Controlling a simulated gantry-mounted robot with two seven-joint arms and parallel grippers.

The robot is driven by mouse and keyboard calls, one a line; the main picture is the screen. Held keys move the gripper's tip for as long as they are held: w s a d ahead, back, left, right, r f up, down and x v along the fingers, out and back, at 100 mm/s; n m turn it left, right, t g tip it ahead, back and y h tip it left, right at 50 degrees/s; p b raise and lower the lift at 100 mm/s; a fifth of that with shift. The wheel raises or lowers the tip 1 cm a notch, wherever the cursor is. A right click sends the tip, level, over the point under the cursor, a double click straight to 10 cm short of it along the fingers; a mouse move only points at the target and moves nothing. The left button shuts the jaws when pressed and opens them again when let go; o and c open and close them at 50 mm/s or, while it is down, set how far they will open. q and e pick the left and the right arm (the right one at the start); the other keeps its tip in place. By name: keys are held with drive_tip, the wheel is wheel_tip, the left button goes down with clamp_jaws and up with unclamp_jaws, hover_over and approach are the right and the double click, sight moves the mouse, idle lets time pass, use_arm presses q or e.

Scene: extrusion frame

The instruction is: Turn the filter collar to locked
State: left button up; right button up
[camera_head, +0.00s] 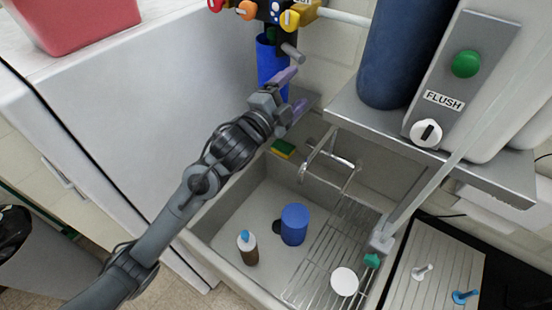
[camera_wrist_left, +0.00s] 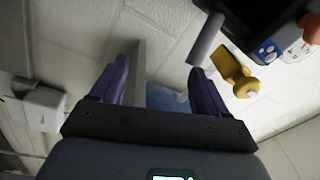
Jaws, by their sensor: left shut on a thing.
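The filter is a blue cylinder (camera_head: 266,60) hanging under a dark valve block at the top of the head view. A grey rod (camera_head: 292,52) sticks out beside it and also shows in the left wrist view (camera_wrist_left: 205,40). My left gripper (camera_head: 292,92) is at the filter's lower part, its two purple fingers spread around a width. In the left wrist view, a blue patch (camera_wrist_left: 168,98) lies between the fingers, partly hidden by the palm. The gripper is shut on what looks like the blue filter. I cannot make out the collar or its lock marks. My right gripper is not in view.
Coloured knobs (camera_head: 290,19) sit just above the filter. Below are a sink (camera_head: 225,215) with a faucet (camera_head: 333,165), a blue cup (camera_head: 294,224), a bottle (camera_head: 247,248) and a wire rack (camera_head: 330,250). A shelf (camera_head: 375,125) with a flush panel stands to the right.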

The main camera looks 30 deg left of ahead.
use_arm(q)
drive_tip(key=shift+s+f, duration=0.25)
drive_tip(key=shift+f, duration=0.2)
drive_tip(key=shift+c, duration=0.5)
drive_tip(key=s+a+f+p, duration=0.1)
drive_tip(key=s+a, duration=0.7)
drive_tip(key=a, duration=0.1)
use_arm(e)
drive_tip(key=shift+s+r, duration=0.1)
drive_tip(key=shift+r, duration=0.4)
use_arm(q)
drive_tip(key=shift+o, duration=0.3)
drive_tip(key=shift+w, duration=0.1)
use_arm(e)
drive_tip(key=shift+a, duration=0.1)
